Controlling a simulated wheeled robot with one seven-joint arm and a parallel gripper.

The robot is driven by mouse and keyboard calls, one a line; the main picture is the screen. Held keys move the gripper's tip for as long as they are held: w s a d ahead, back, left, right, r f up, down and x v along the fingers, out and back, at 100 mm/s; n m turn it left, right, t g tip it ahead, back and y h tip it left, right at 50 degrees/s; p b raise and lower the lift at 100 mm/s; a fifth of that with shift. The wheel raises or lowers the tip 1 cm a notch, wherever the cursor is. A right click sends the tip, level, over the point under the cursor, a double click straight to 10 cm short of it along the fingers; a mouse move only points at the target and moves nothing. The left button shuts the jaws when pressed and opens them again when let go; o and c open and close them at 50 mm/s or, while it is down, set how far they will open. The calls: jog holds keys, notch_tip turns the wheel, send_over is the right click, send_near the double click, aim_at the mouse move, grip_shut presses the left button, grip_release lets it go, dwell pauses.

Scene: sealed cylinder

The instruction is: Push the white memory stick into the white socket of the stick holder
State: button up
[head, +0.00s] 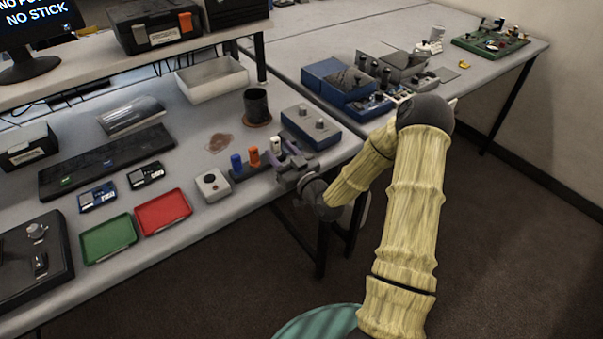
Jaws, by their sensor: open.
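The stick holder (243,175) is a dark low bar near the front edge of the grey table. A blue stick (236,162) and an orange stick (254,157) stand upright in it. The white memory stick (276,145) stands upright at the holder's right end, beside my gripper. My gripper (284,160) is open, with its fingers close to the white stick. Whether they touch it, I cannot tell. The white socket is hidden behind the stick and gripper, so how deep the stick sits does not show.
A white box with a round button (213,185) stands left of the holder. A blue-grey box with knobs (311,127) is just behind my gripper. A dark cup (256,104) stands farther back. Red (163,212) and green (108,239) trays lie at front left.

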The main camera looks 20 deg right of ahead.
jog(key=p+v, duration=0.3)
jog(key=v, duration=1.3)
jog(key=shift+s+p, duration=0.3)
jog(key=s+a+r+m+g+h+p, duration=0.3)
jog(key=s+a+r+g+h+p, duration=0.2)
jog(key=s+r+g, duration=0.5)
notch_tip(320, 180, up, 3)
jog(key=a+g+h, duration=0.1)
jog(key=g, duration=0.4)
jog(key=shift+s+m+g, duration=0.3)
jog(key=shift+s+g, duration=0.1)
